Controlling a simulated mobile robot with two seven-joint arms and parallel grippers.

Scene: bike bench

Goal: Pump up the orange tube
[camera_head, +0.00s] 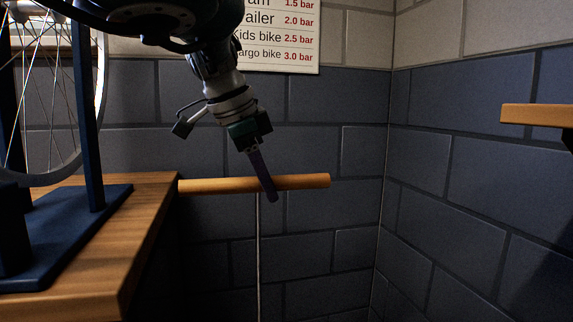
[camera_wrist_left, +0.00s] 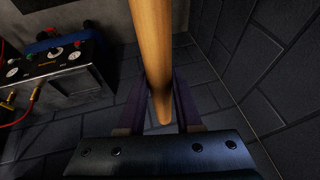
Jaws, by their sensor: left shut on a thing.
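A wooden bar handle (camera_head: 305,182) lies level across a thin upright metal rod (camera_head: 258,250), like the top of a floor pump. My left gripper (camera_head: 267,186) reaches down from above and is shut on this handle near its middle. In the left wrist view the handle (camera_wrist_left: 153,45) runs between the two purple fingers. The pump's foot is out of view. A red-orange hose (camera_wrist_left: 33,100) with a brass-coloured end hangs at the left of the left wrist view; I cannot tell whether it is the orange tube. My right gripper is not in view.
A wooden bench (camera_head: 140,235) with a blue stand (camera_head: 75,240) and a spoked wheel (camera_head: 95,70) is at left. A pressure chart (camera_head: 285,38) hangs on the brick wall. A wooden shelf edge (camera_head: 535,115) juts in at right. A gauge panel (camera_wrist_left: 50,60) shows in the wrist view.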

